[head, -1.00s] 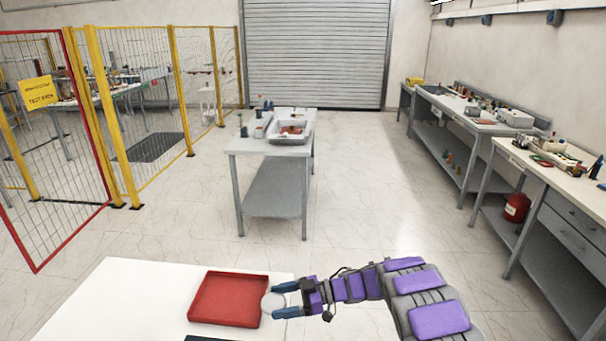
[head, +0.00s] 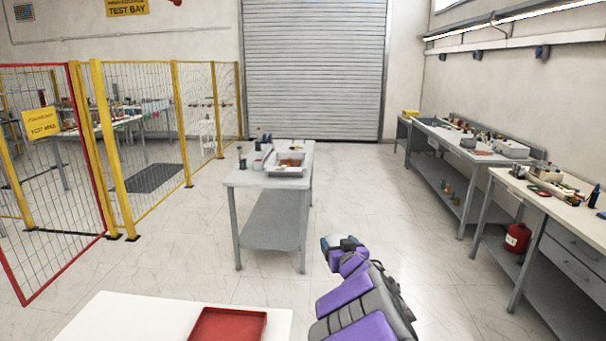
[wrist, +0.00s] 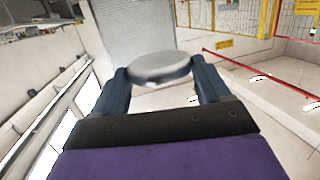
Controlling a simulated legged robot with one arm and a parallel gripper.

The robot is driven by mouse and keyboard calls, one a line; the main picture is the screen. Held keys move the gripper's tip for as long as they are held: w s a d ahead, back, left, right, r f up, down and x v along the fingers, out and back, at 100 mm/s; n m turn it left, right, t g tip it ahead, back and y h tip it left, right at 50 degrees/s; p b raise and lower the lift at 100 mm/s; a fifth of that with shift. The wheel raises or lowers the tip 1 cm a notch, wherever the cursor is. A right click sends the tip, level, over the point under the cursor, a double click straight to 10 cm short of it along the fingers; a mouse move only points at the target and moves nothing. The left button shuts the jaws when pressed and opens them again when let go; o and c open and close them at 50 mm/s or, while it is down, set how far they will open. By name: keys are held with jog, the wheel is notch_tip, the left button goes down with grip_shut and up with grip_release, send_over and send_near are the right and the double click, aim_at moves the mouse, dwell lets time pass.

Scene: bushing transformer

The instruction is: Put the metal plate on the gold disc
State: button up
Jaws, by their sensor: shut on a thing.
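My gripper (wrist: 160,78) is shut on a round grey metal plate (wrist: 160,66), held between its two blue fingers in the wrist view. In the head view my gripper (head: 330,243) is raised over the open floor, right of the near white table, and the plate is hard to make out there. I cannot make out the gold disc in either view.
A red tray (head: 228,312) lies on the near white table (head: 130,318). A grey workbench (head: 240,178) with a white tray (head: 287,170) stands ahead. Yellow mesh fencing (head: 160,140) is on the left and benches (head: 470,150) line the right wall. The floor between is clear.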

jog(key=s+d+r+m+h, duration=0.2)
jog(key=d+h, duration=0.1)
jog(key=d, duration=0.1)
jog(key=a+f+n+g+y, duration=0.3)
jog(key=a+f+n+y, duration=0.35)
jog(key=a, duration=0.25)
jog(key=a+f+n+g+y, duration=0.45)
jog(key=a+f+y, duration=0.2)
jog(key=a, duration=0.35)
jog(key=s+d+f+n+g+y, duration=0.1)
jog(key=s+f+n+g, duration=0.4)
jog(key=s, duration=0.3)
jog(key=s+f+n+g+y, duration=0.1)
jog(key=s+f+n+g, duration=0.4)
jog(key=s+g, duration=0.3)
jog(key=shift+s+d+f+n+y, duration=0.35)
jog(key=shift+s+f, duration=0.15)
jog(key=shift+f, duration=0.35)
jog(key=shift+g, duration=0.25)
